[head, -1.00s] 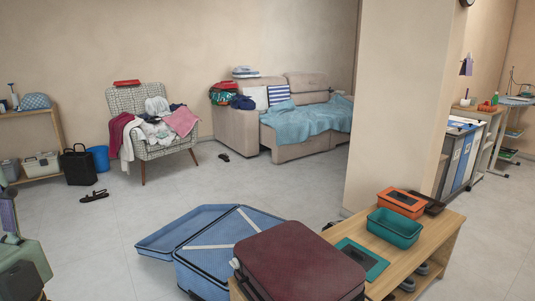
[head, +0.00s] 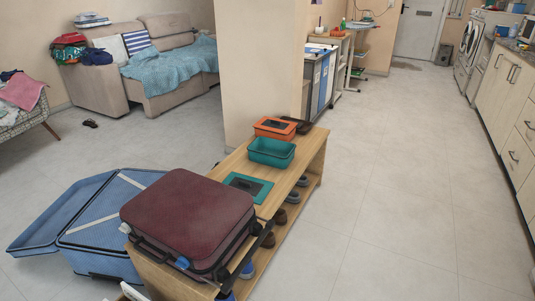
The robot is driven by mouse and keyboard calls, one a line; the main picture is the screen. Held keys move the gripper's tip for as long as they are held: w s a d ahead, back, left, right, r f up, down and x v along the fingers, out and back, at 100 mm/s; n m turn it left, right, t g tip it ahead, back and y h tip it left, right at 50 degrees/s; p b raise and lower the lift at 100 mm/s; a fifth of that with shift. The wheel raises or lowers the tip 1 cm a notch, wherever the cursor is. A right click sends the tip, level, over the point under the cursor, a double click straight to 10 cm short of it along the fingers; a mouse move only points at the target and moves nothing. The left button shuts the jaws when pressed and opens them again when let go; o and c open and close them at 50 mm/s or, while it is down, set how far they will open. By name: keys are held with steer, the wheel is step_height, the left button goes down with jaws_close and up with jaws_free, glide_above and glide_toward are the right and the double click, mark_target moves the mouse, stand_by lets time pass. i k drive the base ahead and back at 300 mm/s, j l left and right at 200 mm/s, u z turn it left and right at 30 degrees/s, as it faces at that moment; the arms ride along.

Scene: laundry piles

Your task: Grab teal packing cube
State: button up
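A flat teal packing cube (head: 235,180) with a dark panel on top lies on the wooden bench (head: 300,158). It sits between the maroon suitcase (head: 185,210) and an open teal bin (head: 271,152). The suitcase hides part of its near side. An orange case with a dark panel (head: 275,127) lies behind the teal bin. My gripper is not recognizable in the head view. A small pale shape shows at the bottom edge, too cut off to identify.
An open blue suitcase (head: 95,235) lies on the floor left of the bench. Shoes (head: 280,215) stand on the bench's lower shelf. A wall pillar (head: 258,70) rises behind the bench. The floor right of the bench (head: 400,200) is clear up to the kitchen cabinets (head: 510,100).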

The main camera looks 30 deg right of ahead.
mark_target(275, 153)
steer(key=i+l, duration=0.25)
steer(key=l, duration=0.25)
steer(key=i+l, duration=0.2)
steer(key=l, duration=0.3)
steer(key=i+l, duration=0.25)
steer(key=l, duration=0.25)
steer(key=i+l, duration=0.2)
steer(key=l, duration=0.3)
steer(key=i+l, duration=0.25)
steer(key=l, duration=0.25)
steer(key=i+l, duration=0.25)
steer(key=l, duration=0.25)
steer(key=i+l, duration=0.2)
steer(key=l, duration=0.3)
steer(key=i+l, duration=0.25)
steer(key=l, duration=0.3)
steer(key=j+u, duration=0.05)
